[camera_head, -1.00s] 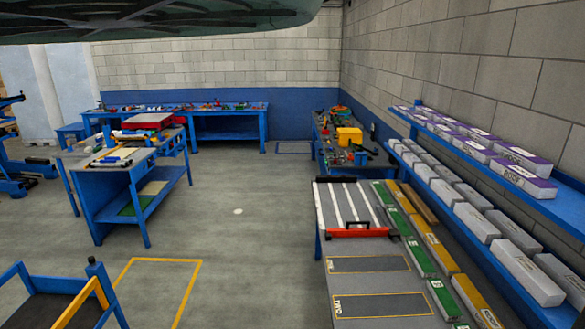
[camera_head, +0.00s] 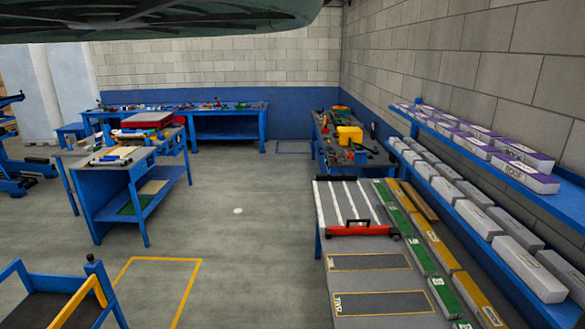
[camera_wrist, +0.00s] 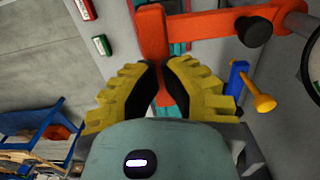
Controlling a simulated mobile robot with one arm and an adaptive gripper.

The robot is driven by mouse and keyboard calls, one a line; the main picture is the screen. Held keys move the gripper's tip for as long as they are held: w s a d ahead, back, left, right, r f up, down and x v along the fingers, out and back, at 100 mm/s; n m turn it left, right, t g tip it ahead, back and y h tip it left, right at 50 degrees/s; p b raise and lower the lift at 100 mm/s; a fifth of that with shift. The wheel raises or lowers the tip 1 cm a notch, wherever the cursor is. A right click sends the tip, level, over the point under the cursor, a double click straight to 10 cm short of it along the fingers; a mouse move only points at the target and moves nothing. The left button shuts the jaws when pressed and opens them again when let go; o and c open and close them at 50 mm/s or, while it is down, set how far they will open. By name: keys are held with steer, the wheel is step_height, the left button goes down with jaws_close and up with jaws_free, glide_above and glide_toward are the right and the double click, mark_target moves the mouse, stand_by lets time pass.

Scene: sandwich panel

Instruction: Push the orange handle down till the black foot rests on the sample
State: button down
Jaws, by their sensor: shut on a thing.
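In the wrist view my gripper (camera_wrist: 163,76) has its two yellow, ribbed fingers with black pads closed around an orange handle (camera_wrist: 151,36). The handle runs between the fingers, its upper end showing beyond their tips. Next to it an orange bar (camera_wrist: 218,22) stretches to the right, with a black round knob (camera_wrist: 254,31) in front of its right part. I cannot make out the black foot or the sample. The head view shows neither my gripper nor the handle.
In the wrist view a blue and yellow part (camera_wrist: 250,88) stands close right of my fingers. In the head view a bench with a red-handled tray (camera_head: 357,230) and a blue shelf (camera_head: 528,272) of boxes line the right wall. Open floor (camera_head: 235,250) lies left of them.

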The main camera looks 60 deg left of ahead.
steer(key=shift+f+b, duration=0.65)
steer(key=shift+f, duration=0.5)
steer(key=shift+r, duration=0.1)
step_height(320, 180, up, 6)
steer(key=p, duration=0.6)
steer(key=shift+p, duration=0.3)
